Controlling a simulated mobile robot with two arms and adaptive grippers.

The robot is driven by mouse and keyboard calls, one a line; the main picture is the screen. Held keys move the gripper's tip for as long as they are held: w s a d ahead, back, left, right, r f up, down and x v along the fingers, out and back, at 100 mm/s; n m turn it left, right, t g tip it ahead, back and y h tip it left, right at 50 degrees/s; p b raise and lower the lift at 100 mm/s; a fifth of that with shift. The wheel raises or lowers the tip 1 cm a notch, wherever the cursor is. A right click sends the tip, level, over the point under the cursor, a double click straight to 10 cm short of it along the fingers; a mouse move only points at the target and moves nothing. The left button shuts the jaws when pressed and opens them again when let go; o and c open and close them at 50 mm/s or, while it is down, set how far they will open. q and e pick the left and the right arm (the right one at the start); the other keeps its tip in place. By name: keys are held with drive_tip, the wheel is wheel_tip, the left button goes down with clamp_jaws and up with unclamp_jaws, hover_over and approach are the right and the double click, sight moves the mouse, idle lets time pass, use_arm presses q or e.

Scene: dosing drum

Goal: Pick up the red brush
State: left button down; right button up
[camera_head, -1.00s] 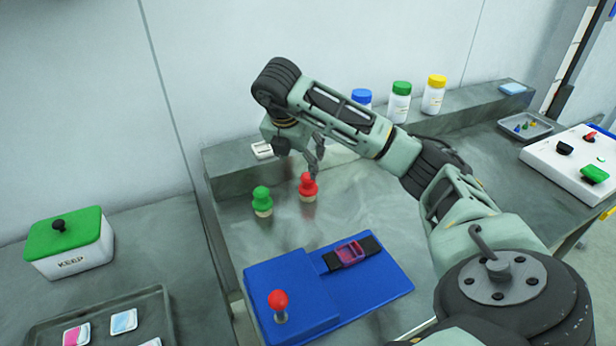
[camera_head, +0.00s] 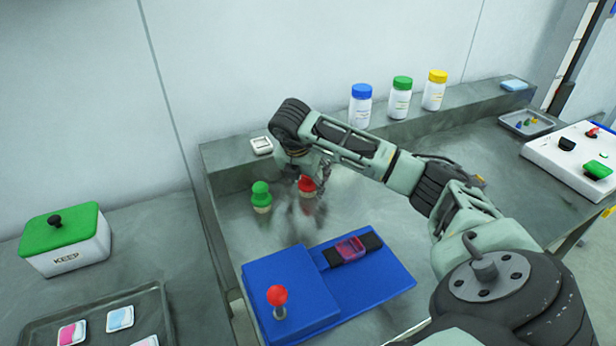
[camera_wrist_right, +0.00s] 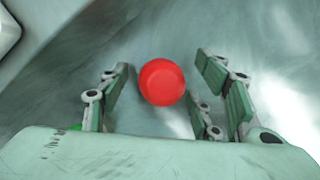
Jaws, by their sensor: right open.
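The red brush (camera_head: 306,185) stands upright on the grey metal table, with a red handle and a pale base. My right gripper (camera_head: 323,178) is at the brush, coming from above and partly in front of it. In the right wrist view the round red top of the brush (camera_wrist_right: 162,82) lies between the spread fingers of the open gripper (camera_wrist_right: 165,95). No finger clearly touches it there. My left gripper is not in view.
A green brush (camera_head: 261,196) stands just left of the red one. A blue base with a red knob (camera_head: 278,296) is in front. Several capped bottles (camera_head: 400,98) stand on the back ledge. A white box with a green lid (camera_head: 66,240) is at left.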

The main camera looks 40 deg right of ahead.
drive_tip(key=c, duration=1.2)
drive_tip(key=shift+c, duration=0.2)
drive_tip(key=shift+r, duration=0.6)
wheel_tip(320, 180, up, 3)
drive_tip(key=shift+w+b, duration=0.1)
drive_tip(key=shift+b, duration=0.6)
drive_tip(key=s+d+r+b, duration=0.2)
drive_tip(key=s+d+r, duration=0.4)
drive_tip(key=s+d, duration=0.2)
drive_tip(key=shift+d+r+b, duration=0.25)
drive_tip(key=shift+r+b, duration=0.05)
drive_tip(key=shift+r, duration=0.1)
